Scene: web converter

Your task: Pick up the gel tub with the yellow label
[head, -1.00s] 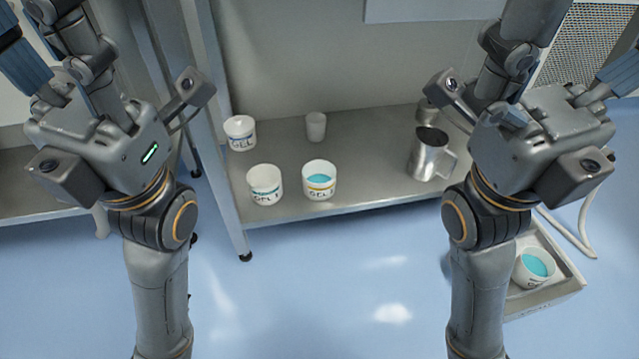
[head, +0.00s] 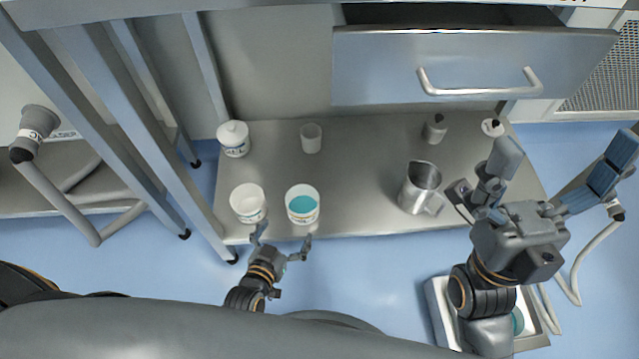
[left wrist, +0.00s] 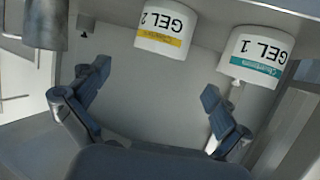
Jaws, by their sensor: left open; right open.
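The gel tub with the yellow label (head: 302,205) is a white open tub holding turquoise gel, upright near the shelf's front edge. In the left wrist view it reads GEL 2 (left wrist: 167,28), upside down. My left gripper (head: 284,236) is open and empty in front of the tub, apart from it. In the left wrist view its fingers (left wrist: 155,86) are spread, with the tub beyond the gap between them. The GEL 1 tub (head: 247,203), with a teal label, stands just left of it. My right gripper (head: 553,165) is open and empty at the right.
The metal shelf (head: 345,208) also holds a lidded tub (head: 233,139), a small cup (head: 311,138), a steel pitcher (head: 420,188) and a small bottle (head: 434,130). A drawer (head: 380,70) overhangs the back. A metal leg stands at left. A tray (head: 437,305) lies lower right.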

